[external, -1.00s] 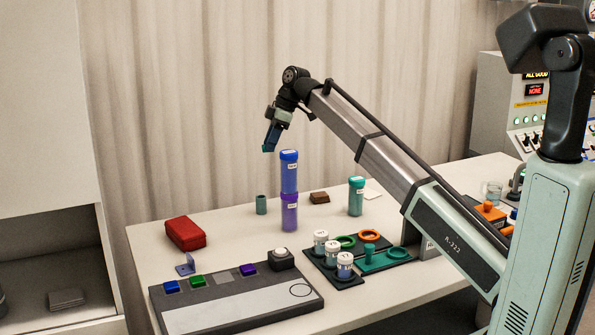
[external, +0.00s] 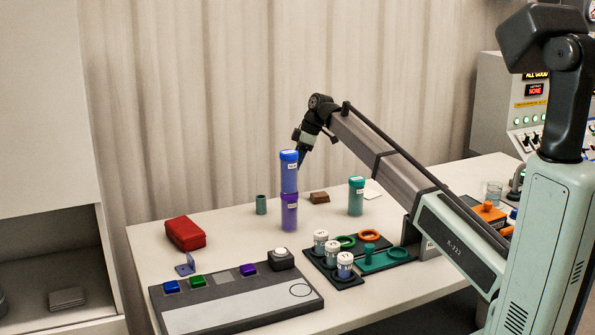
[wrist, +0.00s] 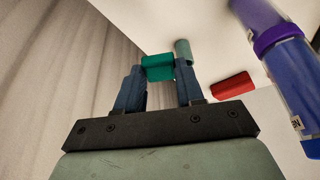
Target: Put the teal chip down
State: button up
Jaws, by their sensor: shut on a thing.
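The teal chip (wrist: 158,67) is between the blue fingertips of my gripper (wrist: 159,75) in the wrist view, held above the table. My gripper also shows in the external view (external: 302,162), pointing down close to the upper right of a tall tube with a blue upper part (external: 289,175) and a purple lower part (external: 289,213). In that view I cannot make out the chip. The tall tube also shows at the right of the wrist view (wrist: 290,75), apart from the fingers.
A small teal cylinder (external: 261,205) stands left of the tall tube. A brown block (external: 320,197) and a teal capped tube (external: 356,197) are to its right. A red case (external: 185,233), a button panel (external: 235,298) and white-capped jars (external: 320,243) are nearer. Bare table lies between.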

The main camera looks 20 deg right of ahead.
notch_tip(320, 180, down, 13)
jog(key=shift+f, duration=0.2)
dwell(0.6)
jog(key=shift+f, duration=0.1)
jog(key=o, duration=1)
jog(key=shift+o, duration=0.2)
jog(key=v, duration=1.2)
